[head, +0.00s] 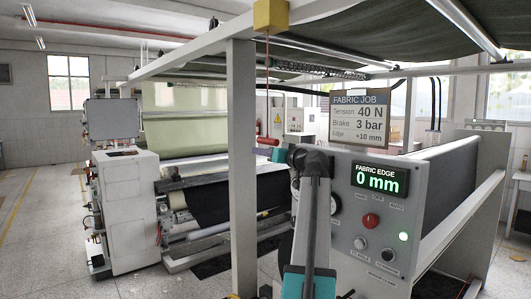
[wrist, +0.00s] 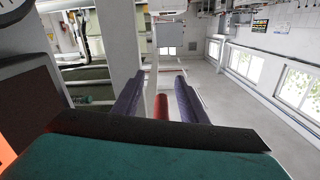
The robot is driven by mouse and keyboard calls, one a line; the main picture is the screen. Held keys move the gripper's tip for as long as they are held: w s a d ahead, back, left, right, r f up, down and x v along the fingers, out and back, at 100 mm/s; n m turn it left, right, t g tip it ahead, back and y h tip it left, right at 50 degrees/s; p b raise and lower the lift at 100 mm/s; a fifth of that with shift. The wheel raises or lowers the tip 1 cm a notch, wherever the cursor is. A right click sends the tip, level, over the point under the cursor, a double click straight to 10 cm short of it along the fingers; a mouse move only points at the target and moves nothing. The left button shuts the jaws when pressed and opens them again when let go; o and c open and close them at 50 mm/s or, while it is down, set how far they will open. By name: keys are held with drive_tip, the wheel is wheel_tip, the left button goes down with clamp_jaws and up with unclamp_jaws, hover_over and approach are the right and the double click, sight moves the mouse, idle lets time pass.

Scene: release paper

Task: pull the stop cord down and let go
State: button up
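The stop cord (head: 267,85) is a thin red line hanging from a yellow box (head: 270,16) on the overhead frame. Its red handle (head: 267,141) is at the lower end, just left of the grey upright control panel. My gripper (head: 279,154) is close by the handle, with dark purple fingers. In the wrist view the red handle (wrist: 160,106) shows between the two spread fingers of my gripper (wrist: 160,98), with a gap visible on each side. Whether the handle lies fully within the fingers' depth is hard to tell.
A grey post (head: 242,170) stands just left of the cord. Fabric rollers lie behind. Open floor is at far left.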

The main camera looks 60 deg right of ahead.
drive_tip(key=shift+s, duration=0.15)
drive_tip(key=b+v, duration=0.4)
drive_tip(key=v, duration=0.9)
drive_tip(key=shift+s+a, duration=0.2)
drive_tip(key=shift+w+r, duration=0.1)
idle(0.4)
